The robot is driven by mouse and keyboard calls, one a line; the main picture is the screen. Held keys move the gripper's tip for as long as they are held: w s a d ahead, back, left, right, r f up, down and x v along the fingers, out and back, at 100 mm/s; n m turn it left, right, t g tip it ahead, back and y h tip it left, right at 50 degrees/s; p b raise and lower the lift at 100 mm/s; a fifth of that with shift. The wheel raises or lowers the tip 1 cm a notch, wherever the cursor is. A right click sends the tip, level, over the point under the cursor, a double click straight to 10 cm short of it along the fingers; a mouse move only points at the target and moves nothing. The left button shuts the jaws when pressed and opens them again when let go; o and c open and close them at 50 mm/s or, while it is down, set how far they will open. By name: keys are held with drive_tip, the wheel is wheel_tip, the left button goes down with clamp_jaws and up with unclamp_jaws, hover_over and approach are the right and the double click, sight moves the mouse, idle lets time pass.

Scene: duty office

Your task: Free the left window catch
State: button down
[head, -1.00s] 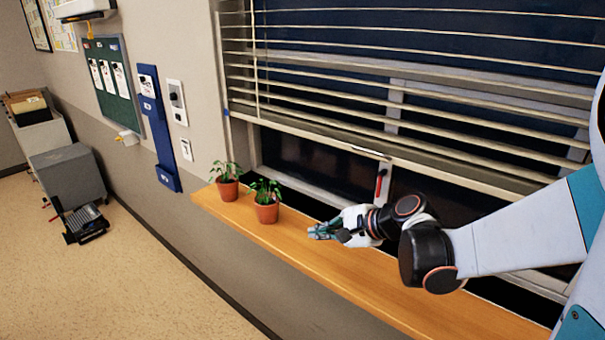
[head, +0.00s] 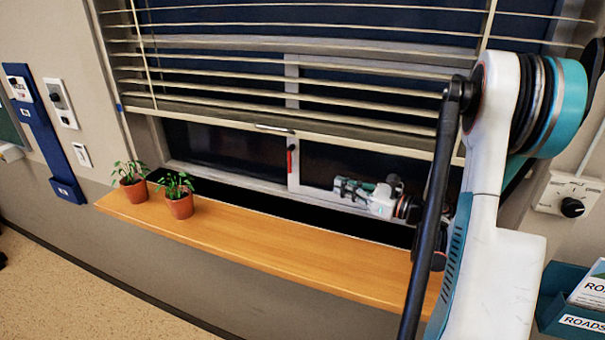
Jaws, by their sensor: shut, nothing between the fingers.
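A window catch with a red part (head: 291,160) sits on the pale upright between the two dark panes, just below the blind's bottom rail. It is the only catch I can make out. My gripper (head: 340,187) is in front of the right pane, to the right of the catch and slightly lower, pointing left. It is shut and empty, apart from the catch. My arm covers the right end of the window.
Slatted blinds (head: 300,80) hang over the upper window. Two potted plants, one left (head: 131,180) and one right (head: 177,195), stand at the left of the wooden sill (head: 260,250). The sill's middle is clear. A wall dial (head: 572,206) and blue leaflet holder (head: 572,310) are at right.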

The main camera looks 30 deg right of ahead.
drive_tip(key=b+x, duration=0.2)
drive_tip(key=x, duration=1.2)
drive_tip(key=shift+w+a+f+t+y+b, duration=0.3)
drive_tip(key=shift+t+b, duration=0.3)
drive_tip(key=shift+b, duration=0.5)
drive_tip(key=w+a+r+t+b, duration=0.1)
drive_tip(key=w+a+b, duration=0.3)
drive_tip(key=w, duration=0.2)
drive_tip(key=shift+w+a+r+m, duration=0.2)
drive_tip(key=shift+a+m, duration=0.1)
drive_tip(key=shift+m, duration=0.1)
idle(0.4)
drive_tip(key=shift+r, duration=0.15)
idle(0.4)
